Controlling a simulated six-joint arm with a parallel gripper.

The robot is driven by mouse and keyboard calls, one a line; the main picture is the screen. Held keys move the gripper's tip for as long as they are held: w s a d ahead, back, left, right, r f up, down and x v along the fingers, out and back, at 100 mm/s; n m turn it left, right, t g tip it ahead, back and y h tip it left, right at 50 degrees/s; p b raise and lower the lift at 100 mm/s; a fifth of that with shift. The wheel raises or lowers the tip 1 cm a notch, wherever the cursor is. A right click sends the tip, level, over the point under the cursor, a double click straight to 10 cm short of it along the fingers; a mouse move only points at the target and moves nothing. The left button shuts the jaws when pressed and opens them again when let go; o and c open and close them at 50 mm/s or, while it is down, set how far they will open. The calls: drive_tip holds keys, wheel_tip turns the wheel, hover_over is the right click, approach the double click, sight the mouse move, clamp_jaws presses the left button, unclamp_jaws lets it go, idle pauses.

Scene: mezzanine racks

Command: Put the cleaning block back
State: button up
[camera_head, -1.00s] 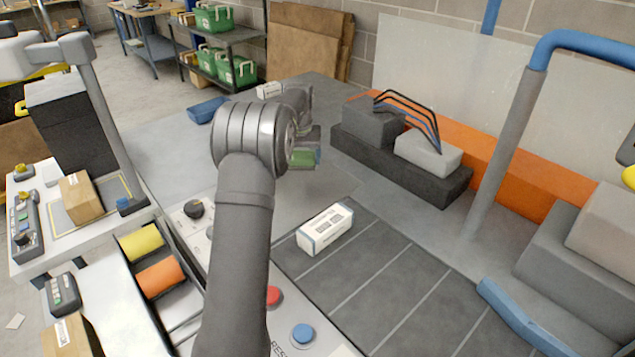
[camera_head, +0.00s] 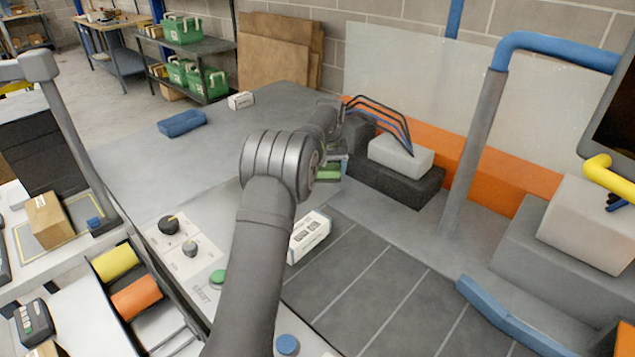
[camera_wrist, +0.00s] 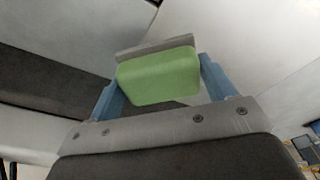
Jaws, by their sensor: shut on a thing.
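The cleaning block is a green block (camera_wrist: 160,78) with a grey strip along one side. In the wrist view it sits between the two blue fingers of my gripper (camera_wrist: 165,85), which is shut on it. In the head view the green block (camera_head: 328,172) shows just right of my wrist, partly hidden by the arm. It is at the left end of the dark stepped fixture with a light grey block (camera_head: 400,158). I cannot tell whether it touches the fixture.
Black and blue cables (camera_head: 385,115) arch over the fixture. A grey post with a blue bend (camera_head: 470,150) stands to the right. A small white box (camera_head: 240,100) is beyond the tray.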

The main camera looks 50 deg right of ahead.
sight(318, 190)
drive_tip(key=w+f, duration=0.1)
drive_tip(key=w, duration=0.1)
drive_tip(key=w+f, duration=0.1)
drive_tip(key=w, duration=0.1)
drive_tip(key=shift+a+f, duration=0.15)
drive_tip(key=shift+f, duration=2.05)
drive_tip(key=shift+f, duration=0.15)
drive_tip(key=o, duration=1)
drive_tip(key=shift+c, duration=0.2)
drive_tip(key=r, duration=0.4)
drive_tip(key=s+a+r, duration=0.1)
drive_tip(key=r, duration=0.7)
drive_tip(key=shift+s+a+r, duration=0.1)
drive_tip(key=shift+s+a, duration=0.05)
